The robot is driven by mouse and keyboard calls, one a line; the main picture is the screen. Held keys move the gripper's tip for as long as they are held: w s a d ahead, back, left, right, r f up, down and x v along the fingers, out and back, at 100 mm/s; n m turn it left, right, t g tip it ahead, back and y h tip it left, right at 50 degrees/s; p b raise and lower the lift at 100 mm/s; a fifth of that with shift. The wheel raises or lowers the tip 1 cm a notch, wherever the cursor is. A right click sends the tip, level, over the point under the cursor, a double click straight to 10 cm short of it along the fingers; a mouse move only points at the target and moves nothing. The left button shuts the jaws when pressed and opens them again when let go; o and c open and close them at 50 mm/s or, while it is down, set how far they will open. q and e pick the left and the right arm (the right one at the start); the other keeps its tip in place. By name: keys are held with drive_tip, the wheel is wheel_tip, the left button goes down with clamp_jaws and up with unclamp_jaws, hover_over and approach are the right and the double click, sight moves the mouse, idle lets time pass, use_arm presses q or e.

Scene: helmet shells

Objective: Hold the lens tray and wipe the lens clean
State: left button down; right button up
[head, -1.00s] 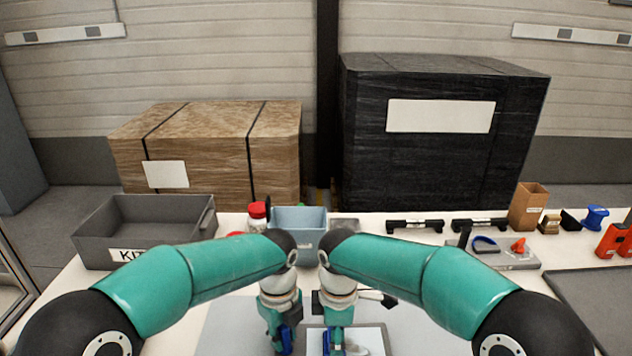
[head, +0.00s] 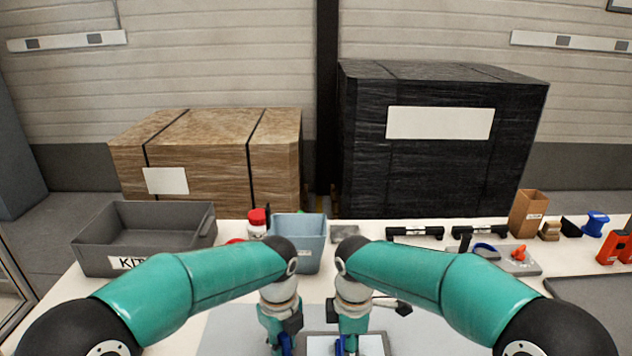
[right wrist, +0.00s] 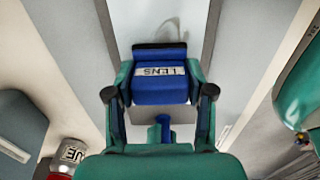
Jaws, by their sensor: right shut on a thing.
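The lens tray (head: 385,343), dark-rimmed with a pale surface, lies at the bottom edge of the head view and is cut off there. My right gripper (head: 350,345) is over it. In the right wrist view that gripper (right wrist: 160,98) is shut on a blue block (right wrist: 160,88) with a white label reading LENS. The pale tray surface (right wrist: 190,28) lies beyond the block. I cannot tell whether the block touches it. My left gripper (head: 284,346) points down beside the tray's left side. Its fingertips are cut off, so its opening and hold are unclear.
A grey KIT bin (head: 90,255) stands at left, a blue-grey bin (head: 312,230) and red-lidded jar (head: 257,222) behind my left arm.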

use_arm(q)
drive_tip(key=shift+a, duration=0.1)
use_arm(e)
drive_tip(key=shift+d+f, duration=0.1)
drive_tip(key=shift+d, duration=1.65)
drive_tip(key=shift+a, duration=3.4)
drive_tip(key=shift+d, duration=0.1)
drive_tip(key=shift+d, duration=3.3)
drive_tip(key=shift+a, duration=0.1)
drive_tip(key=shift+a, duration=1.65)
